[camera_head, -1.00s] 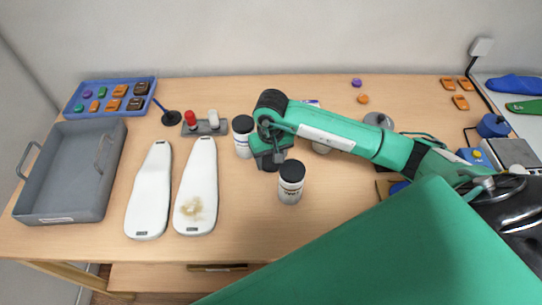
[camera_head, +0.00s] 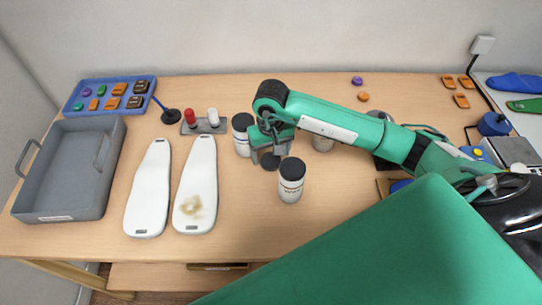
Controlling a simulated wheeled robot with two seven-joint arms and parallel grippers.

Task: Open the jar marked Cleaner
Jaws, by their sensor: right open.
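Another black-lidded jar (camera_head: 242,136) stands just left of the gripper. I cannot tell which is marked Cleaner. My right gripper (camera_head: 270,162) is open and points down between the two black-lidded jars, with a dark round shape between its fingers that I cannot identify. My left gripper is not in view.
Two white insole forms (camera_head: 149,190) lie left of the jars. A grey bin (camera_head: 62,205) and a blue tray of small parts (camera_head: 97,83) are at the left. A stand with red and white pieces (camera_head: 203,127) is behind. The front middle of the table is clear.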

